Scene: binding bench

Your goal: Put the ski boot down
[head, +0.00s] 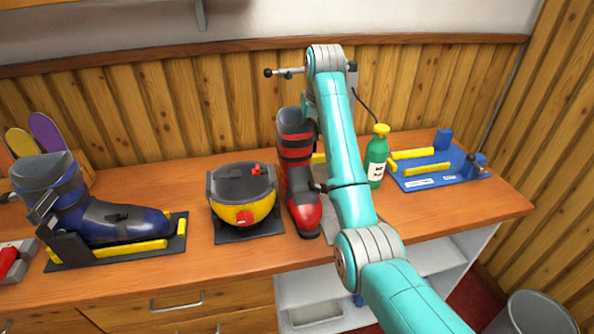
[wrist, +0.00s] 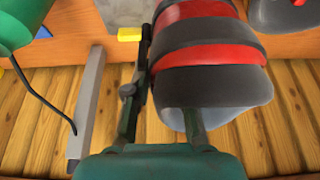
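The ski boot (head: 297,165) is red and black and upright over the middle of the bench, toe towards the front. My arm partly covers its right side, and I cannot tell whether its sole touches the bench. In the wrist view the boot's cuff (wrist: 215,85) fills the upper middle. My gripper (wrist: 165,100) is at the cuff's rim, with one finger along the outside and the other reaching into the opening; it looks shut on the cuff wall.
A blue boot (head: 110,220) in a yellow-black holder stands left. A yellow-black pot-like appliance (head: 243,212) is close to the ski boot's left. A green bottle (head: 376,160) stands to its right, then a blue fixture (head: 450,178) with yellow bars. The bench's front right (head: 440,215) is clear.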

